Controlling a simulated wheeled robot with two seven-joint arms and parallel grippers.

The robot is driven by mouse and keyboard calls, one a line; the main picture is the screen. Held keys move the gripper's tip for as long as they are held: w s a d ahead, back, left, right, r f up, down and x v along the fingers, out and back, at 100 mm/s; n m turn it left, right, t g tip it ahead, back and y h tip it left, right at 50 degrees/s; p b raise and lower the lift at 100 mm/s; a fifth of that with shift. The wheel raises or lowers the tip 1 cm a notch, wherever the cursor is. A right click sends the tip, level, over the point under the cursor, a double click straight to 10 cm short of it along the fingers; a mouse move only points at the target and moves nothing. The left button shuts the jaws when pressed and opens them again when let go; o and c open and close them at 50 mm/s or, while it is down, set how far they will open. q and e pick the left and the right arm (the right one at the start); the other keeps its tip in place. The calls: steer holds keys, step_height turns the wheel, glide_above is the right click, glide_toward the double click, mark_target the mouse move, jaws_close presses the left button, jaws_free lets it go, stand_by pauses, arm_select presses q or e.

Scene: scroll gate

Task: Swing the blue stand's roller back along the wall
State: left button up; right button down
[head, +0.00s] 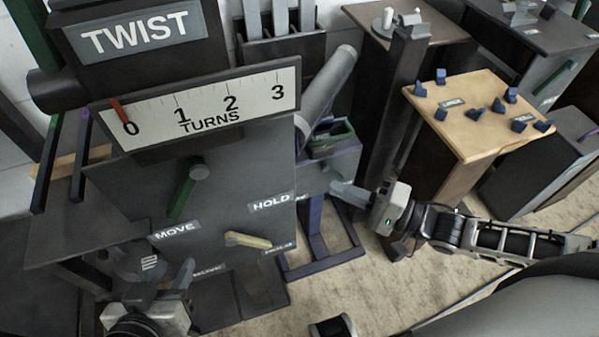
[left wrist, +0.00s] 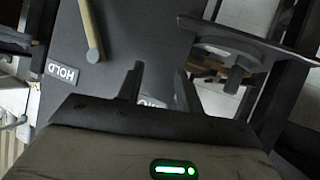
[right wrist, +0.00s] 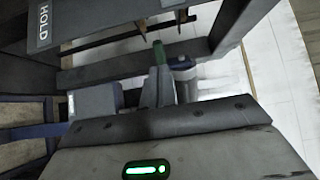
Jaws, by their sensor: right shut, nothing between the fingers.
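The blue stand (head: 318,240) is a dark blue floor frame right of the grey panel. A light grey cylinder (head: 330,85), which looks like its roller, slants up and right beside the turns scale; how it joins the stand is hidden. My right gripper (head: 343,190) is shut and empty, pointing left near the stand's upper part; I cannot tell whether it touches. In the right wrist view its fingers (right wrist: 166,95) are together, beside a green-tipped rod and a grey-capped blue post (right wrist: 184,75). My left gripper (head: 180,280) is open and empty, low before the panel (left wrist: 158,88).
The panel (head: 225,215) carries a green handle (head: 186,192), a cream handle (head: 248,240), and MOVE and HOLD labels. A dark post (head: 397,110) and a wooden-topped table (head: 470,140) with several blue pieces stand right. Carpet is free in front of them.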

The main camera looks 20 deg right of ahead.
arm_select(q)
steer(key=shift+f+b, duration=0.2)
steer(key=shift+b, duration=0.1)
arm_select(e)
steer(key=x, duration=0.9)
arm_select(q)
steer(key=shift+r, duration=0.1)
arm_select(e)
steer(key=shift+w+a, duration=0.1)
steer(key=shift+a, duration=0.05)
